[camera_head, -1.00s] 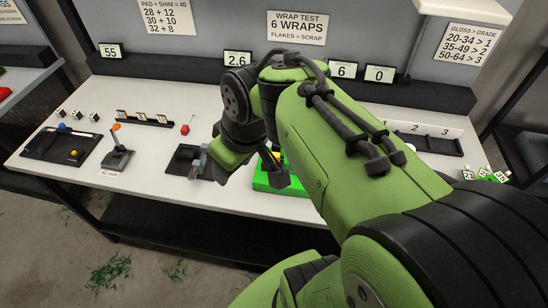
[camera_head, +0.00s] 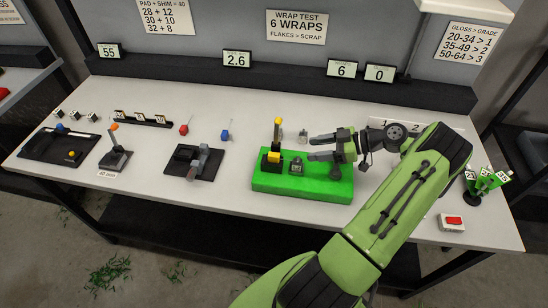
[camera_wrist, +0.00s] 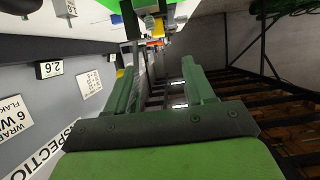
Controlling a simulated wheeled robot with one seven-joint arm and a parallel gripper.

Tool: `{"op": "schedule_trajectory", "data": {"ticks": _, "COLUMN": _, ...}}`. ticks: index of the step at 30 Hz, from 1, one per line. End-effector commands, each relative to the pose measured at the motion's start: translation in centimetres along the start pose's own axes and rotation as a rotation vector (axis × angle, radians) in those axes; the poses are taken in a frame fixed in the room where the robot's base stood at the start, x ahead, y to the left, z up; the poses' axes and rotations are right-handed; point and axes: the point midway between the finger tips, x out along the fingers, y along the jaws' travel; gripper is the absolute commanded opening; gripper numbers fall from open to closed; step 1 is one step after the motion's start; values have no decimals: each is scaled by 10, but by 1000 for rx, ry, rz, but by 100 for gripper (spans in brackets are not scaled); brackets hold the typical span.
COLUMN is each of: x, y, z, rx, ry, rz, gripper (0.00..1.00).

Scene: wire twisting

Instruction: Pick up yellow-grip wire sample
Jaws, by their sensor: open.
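A yellow piece (camera_head: 274,157) sits low against a black upright on the left part of the green base (camera_head: 330,186); I cannot tell whether it is the yellow-grip wire sample or part of the fixture. A taller yellow-topped black lever (camera_head: 278,124) rises just above it. My gripper (camera_head: 312,148) is open and empty, its fingers pointing left, to the right of the lever and apart from it. In the wrist view, the open fingers (camera_wrist: 160,85) have nothing between them, and a yellow part (camera_wrist: 158,28) shows beyond them near the top.
Red (camera_head: 184,130) and blue (camera_head: 225,135) small pieces stand on the table to the left. A dark grey device (camera_head: 195,163) lies left of the green base. A grey block (camera_head: 297,168) sits on the base. A red-button box (camera_head: 452,222) lies at right. The front middle is clear.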

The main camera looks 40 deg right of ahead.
Motion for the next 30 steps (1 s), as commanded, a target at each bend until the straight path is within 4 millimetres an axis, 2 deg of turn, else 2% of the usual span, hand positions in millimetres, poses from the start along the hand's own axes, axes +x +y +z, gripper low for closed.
{"op": "schedule_trajectory", "data": {"ticks": 1, "x": 15, "y": -1, "z": -1, "rx": 3, "ry": 1, "rz": -7, "gripper": 53}}
{"op": "schedule_trajectory", "data": {"ticks": 6, "x": 54, "y": -1, "z": -1, "rx": 4, "ry": -1, "rz": -5, "gripper": 53}}
{"op": "schedule_trajectory", "data": {"ticks": 11, "x": 73, "y": 0, "z": 1, "rx": 4, "ry": -2, "rz": -1, "gripper": 53}}
{"op": "schedule_trajectory", "data": {"ticks": 18, "x": 115, "y": 1, "z": 4, "rx": 4, "ry": -1, "rz": -3, "gripper": 53}}
{"op": "schedule_trajectory", "data": {"ticks": 21, "x": 122, "y": 1, "z": 5, "rx": 4, "ry": -2, "rz": -1, "gripper": 53}}
{"op": "schedule_trajectory", "data": {"ticks": 26, "x": 123, "y": 1, "z": 6, "rx": 4, "ry": -3, "rz": 0, "gripper": 53}}
{"op": "schedule_trajectory", "data": {"ticks": 30, "x": 123, "y": 1, "z": 6, "rx": 4, "ry": -3, "rz": 0, "gripper": 35}}
